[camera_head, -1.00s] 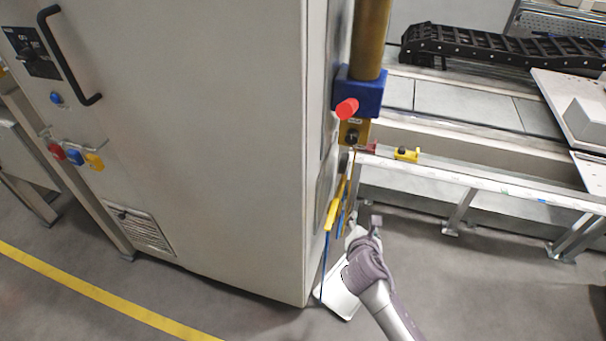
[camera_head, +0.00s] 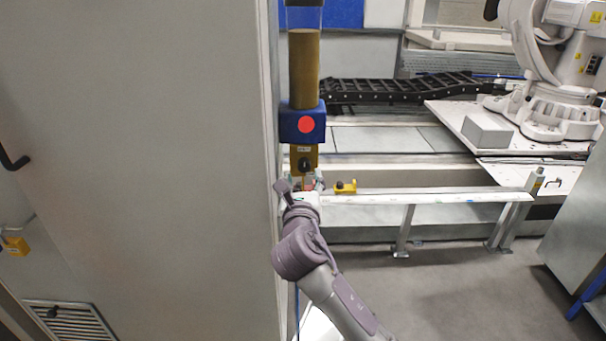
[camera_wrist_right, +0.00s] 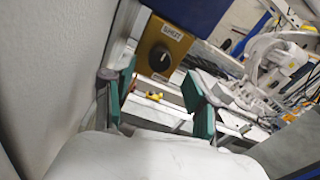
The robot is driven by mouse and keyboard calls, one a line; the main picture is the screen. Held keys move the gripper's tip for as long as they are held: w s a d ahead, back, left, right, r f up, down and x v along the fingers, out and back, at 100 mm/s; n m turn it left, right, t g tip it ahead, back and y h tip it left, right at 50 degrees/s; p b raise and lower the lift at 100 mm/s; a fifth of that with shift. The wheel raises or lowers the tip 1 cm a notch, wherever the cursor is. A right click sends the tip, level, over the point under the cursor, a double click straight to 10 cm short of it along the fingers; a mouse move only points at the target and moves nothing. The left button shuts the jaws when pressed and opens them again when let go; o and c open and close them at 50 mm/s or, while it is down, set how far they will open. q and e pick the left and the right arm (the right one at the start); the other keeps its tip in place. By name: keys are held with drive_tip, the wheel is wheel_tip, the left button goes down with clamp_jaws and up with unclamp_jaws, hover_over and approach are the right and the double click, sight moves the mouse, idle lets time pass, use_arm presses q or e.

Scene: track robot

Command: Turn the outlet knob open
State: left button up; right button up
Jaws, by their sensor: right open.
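The outlet knob (camera_head: 304,164) is a round black knob on a small yellow box (camera_head: 304,151) below a blue block. In the right wrist view the knob (camera_wrist_right: 159,57) shows large, with a dark pointer slot, on the gold-yellow box (camera_wrist_right: 163,34) with a label. My right gripper (camera_head: 301,185) is just below and in front of the knob. In the right wrist view its two green-padded fingers (camera_wrist_right: 158,84) are spread, with the knob between and beyond them. I see no contact. My left gripper is in neither view.
A blue block (camera_head: 290,124) with a red button (camera_head: 306,125) sits above the box, under a brown cylinder (camera_head: 304,70). A tall grey cabinet (camera_head: 140,150) stands close on the left. A rail (camera_head: 430,196) with a yellow piece (camera_head: 345,187) runs right. A white robot arm (camera_head: 545,80) stands behind.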

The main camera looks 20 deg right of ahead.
sight(304, 167)
drive_tip(key=shift+b+x, duration=0.35)
drive_tip(key=shift+x, duration=1.95)
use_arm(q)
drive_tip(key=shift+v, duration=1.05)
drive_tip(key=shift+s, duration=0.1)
use_arm(e)
clamp_jaws()
